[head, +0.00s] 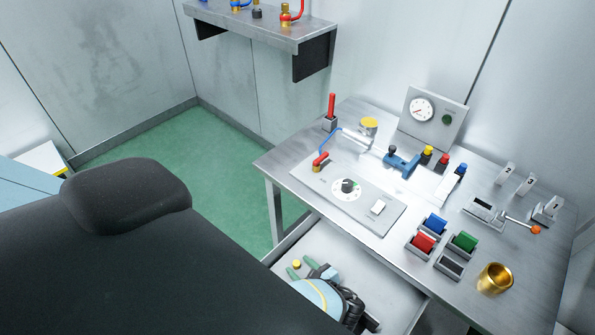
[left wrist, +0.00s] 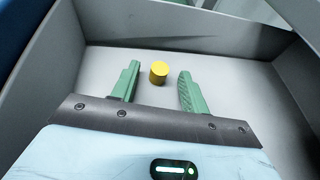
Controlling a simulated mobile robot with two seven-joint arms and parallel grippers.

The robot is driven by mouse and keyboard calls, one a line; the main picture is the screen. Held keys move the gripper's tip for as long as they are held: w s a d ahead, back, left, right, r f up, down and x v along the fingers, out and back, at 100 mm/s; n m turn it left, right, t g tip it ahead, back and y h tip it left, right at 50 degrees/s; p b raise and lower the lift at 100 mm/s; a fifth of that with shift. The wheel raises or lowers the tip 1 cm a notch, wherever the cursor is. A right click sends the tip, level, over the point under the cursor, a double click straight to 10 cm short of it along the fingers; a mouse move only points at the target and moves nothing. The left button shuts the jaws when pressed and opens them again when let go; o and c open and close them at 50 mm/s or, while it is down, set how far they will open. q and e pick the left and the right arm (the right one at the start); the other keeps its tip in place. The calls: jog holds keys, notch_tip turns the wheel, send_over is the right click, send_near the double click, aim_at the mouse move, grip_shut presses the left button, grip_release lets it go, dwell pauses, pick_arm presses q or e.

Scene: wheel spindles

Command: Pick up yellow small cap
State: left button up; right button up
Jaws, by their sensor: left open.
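The small yellow cap (head: 297,264) lies on the floor of an open drawer (head: 400,300) under the table. In the left wrist view the yellow cap (left wrist: 158,72) stands between and a little beyond the green fingertips of my left gripper (left wrist: 158,82). It touches neither finger. In the head view my left gripper (head: 302,268) reaches down into the drawer, its fingers open and empty beside the cap. My right gripper is not in view.
The drawer walls (left wrist: 40,60) stand close around the gripper. The steel table (head: 272,160) above carries a control panel (head: 375,222), coloured blocks, a brass cup (head: 494,279) and a gauge (head: 421,110). A wall shelf (head: 262,30) is at the back.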

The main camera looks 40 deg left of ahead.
pick_arm(q)
grip_shut()
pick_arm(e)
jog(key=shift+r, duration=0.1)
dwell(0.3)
pick_arm(q)
notch_tip(320, 180, up, 10)
jog(key=p, duration=0.5)
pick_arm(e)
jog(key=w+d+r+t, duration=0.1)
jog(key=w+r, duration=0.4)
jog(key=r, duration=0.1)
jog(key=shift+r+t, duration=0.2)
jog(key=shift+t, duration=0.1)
